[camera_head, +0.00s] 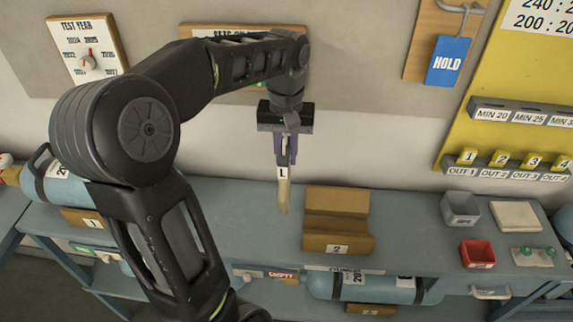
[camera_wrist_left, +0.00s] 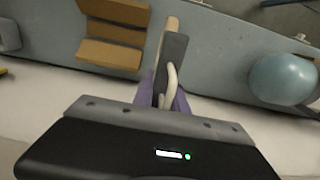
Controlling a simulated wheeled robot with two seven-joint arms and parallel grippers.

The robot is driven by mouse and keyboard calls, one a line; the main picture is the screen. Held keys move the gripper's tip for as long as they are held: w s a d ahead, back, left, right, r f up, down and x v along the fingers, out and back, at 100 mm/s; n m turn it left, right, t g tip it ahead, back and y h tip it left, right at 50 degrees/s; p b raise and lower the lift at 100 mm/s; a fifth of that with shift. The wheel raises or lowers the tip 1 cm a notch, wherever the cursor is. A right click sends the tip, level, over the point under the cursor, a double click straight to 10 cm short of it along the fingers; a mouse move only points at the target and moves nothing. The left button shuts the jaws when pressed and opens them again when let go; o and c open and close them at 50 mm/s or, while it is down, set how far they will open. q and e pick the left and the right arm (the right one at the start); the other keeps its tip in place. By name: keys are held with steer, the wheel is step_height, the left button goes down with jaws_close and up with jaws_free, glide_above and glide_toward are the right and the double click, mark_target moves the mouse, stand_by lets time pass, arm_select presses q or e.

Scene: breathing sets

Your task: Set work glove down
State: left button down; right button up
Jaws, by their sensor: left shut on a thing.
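My left gripper (camera_head: 284,152) hangs above the blue-grey bench (camera_head: 240,215), pointing down, and is shut on the work glove (camera_head: 283,194). The glove is narrow and beige, with an "L" tag, and hangs upright with its beige end lowest. In the left wrist view the glove (camera_wrist_left: 174,55) shows a grey part and beige parts between purple fingers (camera_wrist_left: 160,100). Its lower end is just left of the brown stepped block marked 2 (camera_head: 337,220) in the head view. I cannot tell whether it touches the bench. My right gripper is not in view.
A blue cylinder (camera_head: 55,187) lies at the bench's left, partly behind my arm. Bare bench top lies between the block and the bins.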

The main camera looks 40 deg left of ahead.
arm_select(q)
step_height(320, 180, down, 4)
steer(key=shift+r, duration=0.15)
stand_by(0.3)
steer(key=shift+f, duration=0.65)
steer(key=c, duration=1.3)
jaws_free()
steer(key=shift+c, duration=0.2)
